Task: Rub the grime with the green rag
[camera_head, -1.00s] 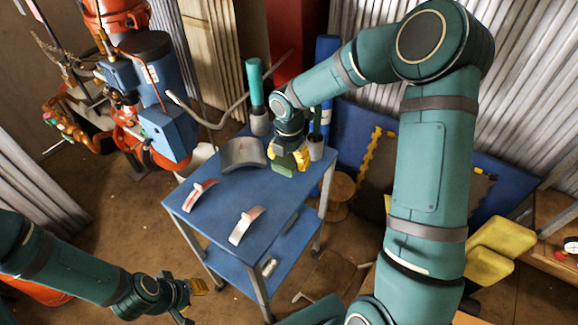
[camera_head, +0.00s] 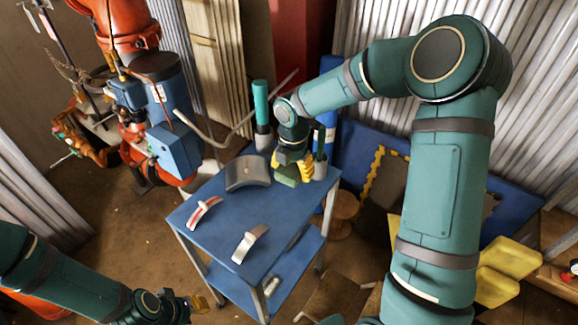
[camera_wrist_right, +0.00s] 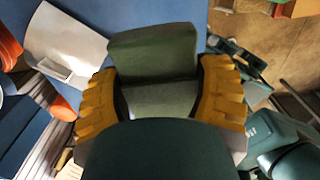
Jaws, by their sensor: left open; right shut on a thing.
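My right gripper (camera_head: 291,168) is shut on the green rag (camera_head: 286,175), low at the back right of the blue cart's top (camera_head: 228,215). In the right wrist view the green rag (camera_wrist_right: 152,52) is a folded, dark green pad between the yellow fingers (camera_wrist_right: 160,98). I cannot tell whether it touches the cart. A grey curved piece (camera_head: 247,173) lies just left of it. A curved piece with a red mark (camera_head: 204,211) and a pale curved piece (camera_head: 250,243) lie nearer the front. I cannot make out the grime for sure. My left gripper (camera_head: 197,303) is open and empty, below the cart at lower left.
A grey holder with a teal-handled tool (camera_head: 262,110) and another grey cup (camera_head: 320,168) stand at the cart's back edge. An orange and blue machine (camera_head: 165,130) stands left. Yellow trays (camera_head: 508,258) are at right. The cart's front middle is clear.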

